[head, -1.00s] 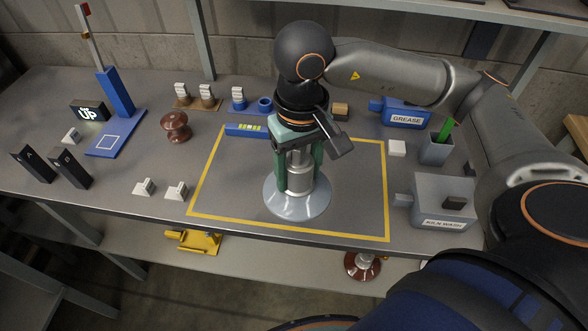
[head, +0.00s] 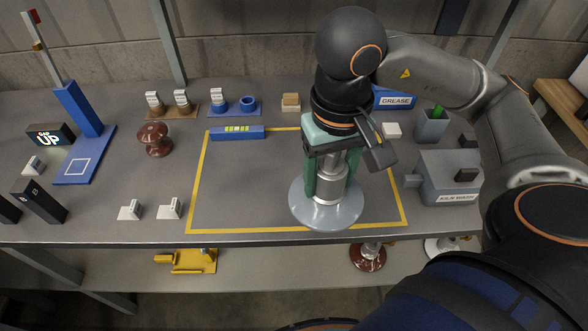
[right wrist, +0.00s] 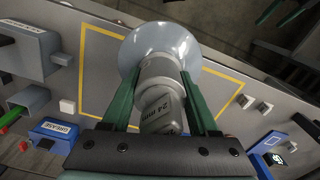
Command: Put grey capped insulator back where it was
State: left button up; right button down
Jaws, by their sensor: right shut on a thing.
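My right gripper (head: 327,178) is shut on the grey cap of an insulator. The grey capped insulator (head: 322,212) has a wide, pale glossy disc below the cap and hangs upright, cap up. In the right wrist view the insulator (right wrist: 158,48) shows between the two green fingers of the gripper (right wrist: 160,85), with "24" lettering on its cap. Its disc overlaps the front line of the yellow outline (head: 240,231) on the bench. I cannot tell whether the disc touches the bench.
On the shelf below the bench are a brown insulator (head: 368,259), a pale one (head: 438,245) and a yellow fixture (head: 188,261). A brown spool-shaped piece (head: 155,140) stands left on the bench. A grey box (head: 448,178) is at right. The outline's left half is clear.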

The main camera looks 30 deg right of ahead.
jog(key=w+d+f, duration=0.1)
jog(key=w+f, duration=0.2)
jog(key=w, duration=0.1)
jog(key=w+d+f, duration=0.1)
jog(key=w+f, duration=0.2)
jog(key=w, duration=0.2)
jog(key=w+d+f, duration=0.1)
jog(key=w+f, duration=0.2)
jog(key=w, duration=0.1)
jog(key=shift+w+f, duration=0.25)
jog(key=shift+f, duration=1.65)
jog(key=shift+f, duration=0.15)
jog(key=c, duration=0.6)
grip_release()
jog(key=shift+f, duration=0.15)
jog(key=o, duration=0.4)
jog(key=shift+o, duration=0.2)
